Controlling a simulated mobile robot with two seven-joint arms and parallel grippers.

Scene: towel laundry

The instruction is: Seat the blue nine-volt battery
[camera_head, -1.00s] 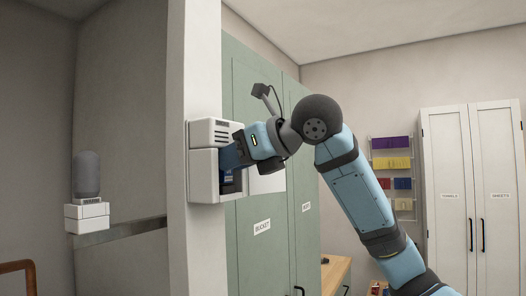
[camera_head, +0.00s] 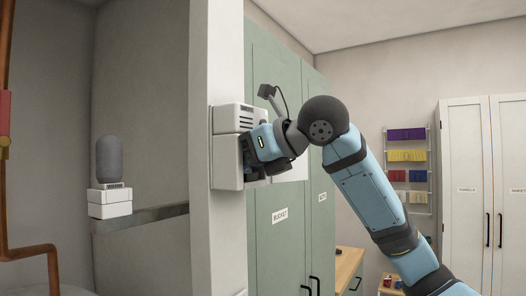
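A white box (camera_head: 226,150) with slots at its top is fixed to the end of the pale wall. A dark opening shows in the lower part of its right side. My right gripper (camera_head: 250,158) is at this opening, its fingers partly inside or in front of it. The wrist covers the fingertips, so whether they are open or shut does not show. I cannot make out the blue nine-volt battery; it may be hidden by the gripper or the box. My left gripper is out of view.
Green cabinets (camera_head: 275,235), one labelled BUCKET, stand right behind the box. A grey speaker (camera_head: 109,160) sits on a white block (camera_head: 110,203) on a ledge at left. A towel rack (camera_head: 407,170) and white cabinets (camera_head: 470,240) are at right.

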